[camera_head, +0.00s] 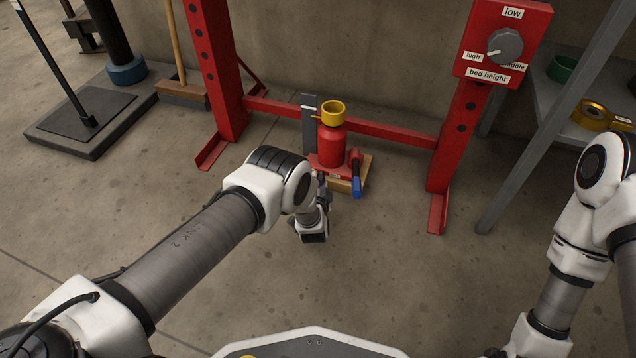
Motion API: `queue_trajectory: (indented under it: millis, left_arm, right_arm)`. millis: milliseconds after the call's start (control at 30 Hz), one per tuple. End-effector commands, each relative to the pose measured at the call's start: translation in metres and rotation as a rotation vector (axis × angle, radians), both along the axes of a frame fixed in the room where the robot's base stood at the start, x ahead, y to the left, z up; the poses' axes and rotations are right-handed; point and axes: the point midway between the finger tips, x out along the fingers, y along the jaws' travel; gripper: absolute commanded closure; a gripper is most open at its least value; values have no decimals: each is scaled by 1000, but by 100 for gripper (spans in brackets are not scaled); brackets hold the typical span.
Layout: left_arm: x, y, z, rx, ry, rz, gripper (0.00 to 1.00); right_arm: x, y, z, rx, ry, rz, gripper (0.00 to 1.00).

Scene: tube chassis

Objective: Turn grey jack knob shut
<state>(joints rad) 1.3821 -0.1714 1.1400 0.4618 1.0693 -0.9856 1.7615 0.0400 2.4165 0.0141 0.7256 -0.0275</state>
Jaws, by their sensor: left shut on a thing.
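The red bottle jack (332,145) with a yellow top stands upright on a wooden block (357,178) under the red press frame. My left gripper (322,179) reaches the front left of the jack's base, low over the floor. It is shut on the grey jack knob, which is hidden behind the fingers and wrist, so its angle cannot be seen. A red socket with a blue-tipped lever (356,182) sticks out at the jack's right front. My right arm is at the right edge, and its gripper is out of view.
The red press frame (445,155) has posts on both sides of the jack and a crossbar behind it. A bed height dial (504,46) is on the right post. A grey shelf (545,100) stands at right. The floor in front is clear.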

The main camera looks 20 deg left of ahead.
Motion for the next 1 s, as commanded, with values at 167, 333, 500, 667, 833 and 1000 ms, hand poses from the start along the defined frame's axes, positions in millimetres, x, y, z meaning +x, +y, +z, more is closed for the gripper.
queue_trajectory:
  millis: [167, 333, 500, 667, 833, 1000]
  left_arm:
    - [0, -1, 0, 6, 1, -2, 100]
    - [0, -1, 0, 5, 1, -4, 100]
    - [0, -1, 0, 5, 0, -2, 40]
    - [0, 0, 0, 5, 0, -2, 40]
    - [-5, -2, 1, 6, 1, -2, 40]
    - [-32, -10, 9, 6, 5, -5, 40]
  right_arm:
    - [0, 0, 0, 0, 0, 0, 60]
    - [0, 0, 0, 0, 0, 0, 60]
    - [0, 0, 0, 0, 0, 0, 60]
    - [0, 0, 0, 0, 0, 0, 60]
    - [0, 0, 0, 0, 0, 0, 60]
    - [0, 0, 0, 0, 0, 0, 60]
